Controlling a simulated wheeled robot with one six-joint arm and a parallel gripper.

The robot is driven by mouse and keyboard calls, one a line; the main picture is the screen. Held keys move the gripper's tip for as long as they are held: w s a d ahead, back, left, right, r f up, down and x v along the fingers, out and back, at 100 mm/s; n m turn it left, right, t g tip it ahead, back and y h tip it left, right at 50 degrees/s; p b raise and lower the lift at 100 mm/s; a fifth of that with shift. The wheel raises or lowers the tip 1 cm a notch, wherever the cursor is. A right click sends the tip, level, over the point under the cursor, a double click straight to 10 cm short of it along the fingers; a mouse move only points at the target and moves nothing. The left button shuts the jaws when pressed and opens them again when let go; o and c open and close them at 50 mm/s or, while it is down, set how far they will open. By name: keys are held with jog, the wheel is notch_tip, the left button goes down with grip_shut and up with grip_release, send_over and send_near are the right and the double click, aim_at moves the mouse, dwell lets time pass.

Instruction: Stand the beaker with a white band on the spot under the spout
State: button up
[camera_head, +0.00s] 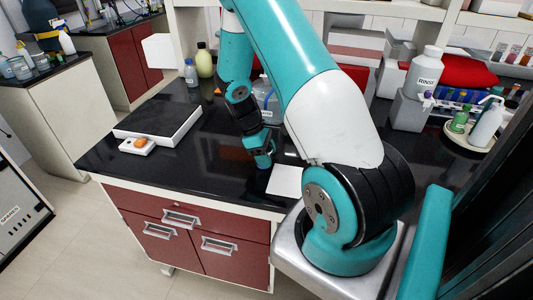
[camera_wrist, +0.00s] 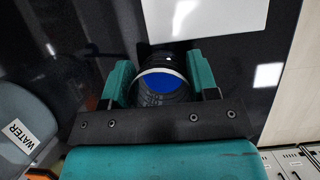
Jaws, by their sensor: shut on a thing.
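My gripper (camera_wrist: 160,82) is shut on the beaker with a white band (camera_wrist: 165,73), one teal finger on each side. The beaker looks clear and dark, with blue inside; its pale band shows toward the far side. In the head view my gripper (camera_head: 260,152) is low over the black counter, left of the white sheet, and the beaker mostly hides behind it. Whether the beaker touches the counter I cannot tell. A white jug labelled RINSE (camera_head: 425,68) stands on a grey block with a small spout (camera_head: 427,97). I cannot make out a marked spot.
A container labelled WATER (camera_wrist: 22,130) is close to the left of my gripper; a clear jug (camera_head: 265,92) stands behind my arm. A white sheet (camera_head: 286,181) lies beside the gripper. A flat black-topped box (camera_head: 160,121) and white tray (camera_head: 138,146) sit left. Counter between is clear.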

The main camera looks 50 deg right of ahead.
jog(key=shift+f, duration=0.15)
jog(key=o, duration=0.9)
